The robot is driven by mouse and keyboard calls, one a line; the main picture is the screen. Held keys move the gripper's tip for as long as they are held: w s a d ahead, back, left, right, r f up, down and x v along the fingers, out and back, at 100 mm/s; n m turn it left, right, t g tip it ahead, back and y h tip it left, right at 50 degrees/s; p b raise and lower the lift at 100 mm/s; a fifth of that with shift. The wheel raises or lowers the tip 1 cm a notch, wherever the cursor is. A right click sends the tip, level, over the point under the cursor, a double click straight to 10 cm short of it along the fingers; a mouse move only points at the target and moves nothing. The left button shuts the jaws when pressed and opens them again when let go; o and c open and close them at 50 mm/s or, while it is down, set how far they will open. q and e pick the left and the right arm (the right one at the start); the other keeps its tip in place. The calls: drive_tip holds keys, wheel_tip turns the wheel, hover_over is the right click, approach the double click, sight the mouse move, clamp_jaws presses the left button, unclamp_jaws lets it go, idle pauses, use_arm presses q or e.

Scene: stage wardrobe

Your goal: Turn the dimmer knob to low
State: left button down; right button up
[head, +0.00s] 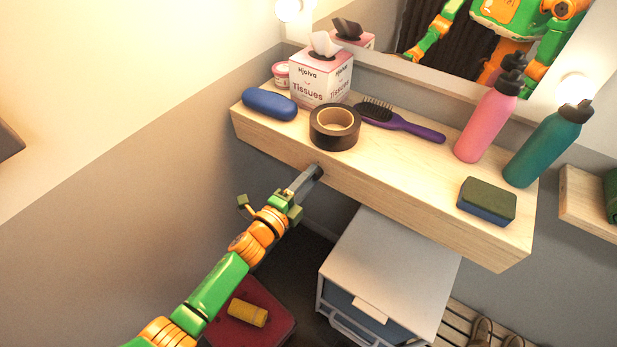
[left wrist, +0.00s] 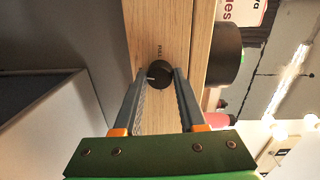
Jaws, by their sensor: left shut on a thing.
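The dimmer knob is a small round black knob (left wrist: 159,75) on the front face of the wooden shelf (head: 400,194). It has a white pointer line, which points to the left in the left wrist view. Small dark lettering stands beside the knob and seems to read "FULL". My left gripper (head: 312,176) reaches the shelf's front edge and is shut on the knob, one fingertip on each side in the left wrist view (left wrist: 157,76). In the head view the fingers mostly hide the knob. My right gripper is not directly in view.
On the shelf stand a black tape roll (head: 335,127), a blue case (head: 269,104), a tissue box (head: 322,78), a purple brush (head: 405,125), a pink bottle (head: 485,128), a teal bottle (head: 545,150) and a sponge (head: 487,201). A white drawer unit (head: 395,255) stands below.

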use_arm(q)
drive_tip(key=shift+n+h+b, duration=0.25)
drive_tip(key=shift+n+h, duration=0.1)
drive_tip(key=shift+n, duration=4.3)
drive_tip(key=shift+n+h+b, duration=0.2)
drive_tip(key=shift+n+h, duration=0.15)
drive_tip(key=shift+n, duration=4.3)
drive_tip(key=shift+c, duration=2.3)
unclamp_jaws()
